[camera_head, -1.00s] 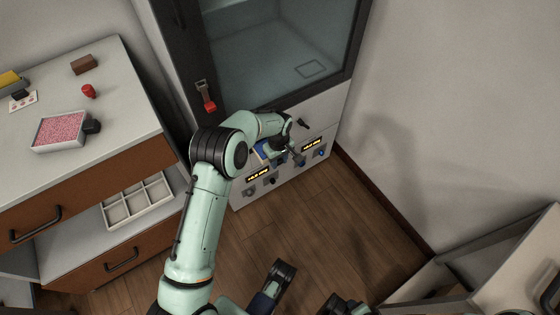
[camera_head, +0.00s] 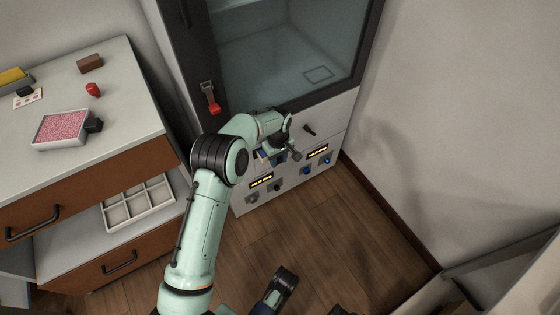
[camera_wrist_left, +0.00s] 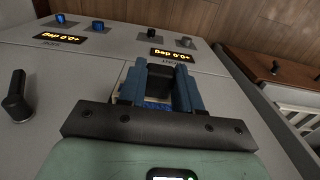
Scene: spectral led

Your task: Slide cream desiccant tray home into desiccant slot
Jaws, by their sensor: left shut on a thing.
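My left gripper (camera_head: 268,157) is at the lower front panel of the cabinet. In the left wrist view its two blue fingers (camera_wrist_left: 160,90) are shut on the dark handle (camera_wrist_left: 160,72) of the desiccant tray. A little blue fill (camera_wrist_left: 152,104) and a sliver of cream rim (camera_wrist_left: 117,97) show around the fingers. The rest of the tray and the desiccant slot are hidden by the gripper, so I cannot tell how deep the tray sits. My right gripper is not clearly in view.
The cabinet panel carries lit displays (camera_head: 261,181), knobs (camera_head: 307,171) and a dark lever (camera_head: 309,129). A glass door with a red-tipped latch (camera_head: 213,105) is above. A pink-filled tray (camera_head: 60,130) lies on the left counter. An open drawer holds a white divided tray (camera_head: 140,203).

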